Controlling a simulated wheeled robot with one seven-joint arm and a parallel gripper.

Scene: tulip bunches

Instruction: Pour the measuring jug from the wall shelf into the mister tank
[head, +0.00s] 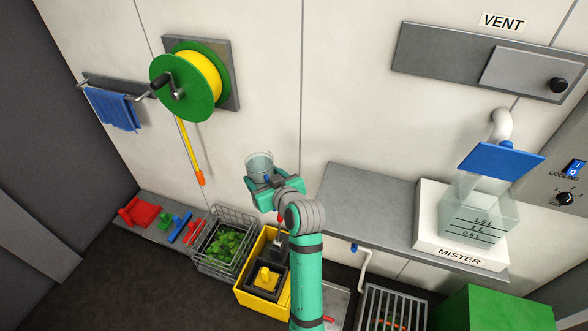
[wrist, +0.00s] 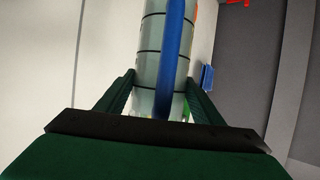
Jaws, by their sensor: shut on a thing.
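My gripper (head: 266,181) is shut on a clear measuring jug (head: 259,162), held in the air in front of the wall, left of the grey wall shelf (head: 350,197). In the wrist view the jug (wrist: 152,70) stands between the two fingers, with dark graduation lines and a blue strip (wrist: 173,60) along its near side. How much liquid it holds I cannot tell. The mister tank (head: 480,212) is a clear marked box on a white base labelled MISTER (head: 455,253), on the shelf's right part. Its blue lid (head: 501,160) is at the top and appears tilted up.
A green and yellow hose reel (head: 183,84) hangs on the wall, with a blue cloth (head: 112,108) on a rail to its left. A wire basket (head: 223,243) and a yellow crate (head: 250,295) stand below. The shelf's left part is clear.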

